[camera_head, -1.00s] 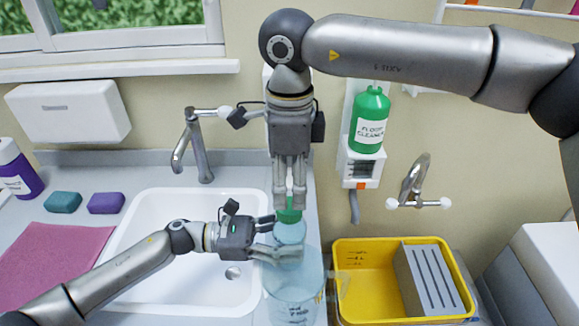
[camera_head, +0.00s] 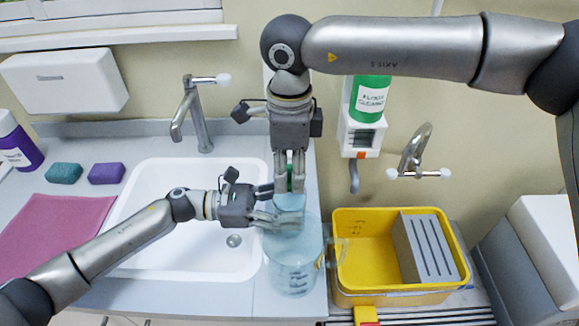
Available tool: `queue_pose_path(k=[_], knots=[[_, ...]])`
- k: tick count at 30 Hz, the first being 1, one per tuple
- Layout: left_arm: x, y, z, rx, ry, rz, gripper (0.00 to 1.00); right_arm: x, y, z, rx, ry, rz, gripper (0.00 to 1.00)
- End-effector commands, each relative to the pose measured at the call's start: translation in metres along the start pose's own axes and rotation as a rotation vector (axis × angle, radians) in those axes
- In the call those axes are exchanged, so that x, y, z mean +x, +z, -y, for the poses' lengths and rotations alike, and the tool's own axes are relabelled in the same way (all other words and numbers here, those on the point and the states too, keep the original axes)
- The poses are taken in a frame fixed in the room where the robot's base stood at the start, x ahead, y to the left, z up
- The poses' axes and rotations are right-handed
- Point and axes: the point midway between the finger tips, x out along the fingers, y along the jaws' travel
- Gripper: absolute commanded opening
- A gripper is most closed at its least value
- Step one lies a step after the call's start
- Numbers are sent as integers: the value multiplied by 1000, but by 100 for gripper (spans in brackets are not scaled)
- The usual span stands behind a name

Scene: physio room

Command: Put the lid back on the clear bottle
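The clear, bluish bottle (camera_head: 293,272) stands upright on the counter to the right of the sink. My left gripper (camera_head: 288,208) comes in from the left, with its fingers closed around the upper part of the bottle. My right gripper (camera_head: 290,186) points straight down over the bottle's mouth. Its fingers are shut on the green lid (camera_head: 291,183), which shows only as a narrow strip between them. The lid is right at the top of the bottle neck. The fingers hide whether it is fully seated.
A white sink (camera_head: 150,220) with a tap (camera_head: 195,125) lies to the left. A yellow tub (camera_head: 375,240) with a grey slotted block (camera_head: 428,250) stands to the right. A green cleaner bottle (camera_head: 368,98) hangs on the wall behind. My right arm spans the upper right.

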Motion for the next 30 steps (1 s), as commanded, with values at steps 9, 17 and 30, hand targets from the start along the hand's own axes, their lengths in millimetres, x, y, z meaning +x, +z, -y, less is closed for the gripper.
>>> queue_pose_path(k=[9, 17, 30], knots=[[0, 0, 0, 1, 0, -1, 0, 0, 0, 0, 12, -1, 1, 10], [0, 0, 0, 1, 0, -1, 0, 0, 0, 0, 12, -1, 1, 64], [0, 0, 0, 0, 0, -1, 0, -14, 0, 1, 13, -3, 2, 64]])
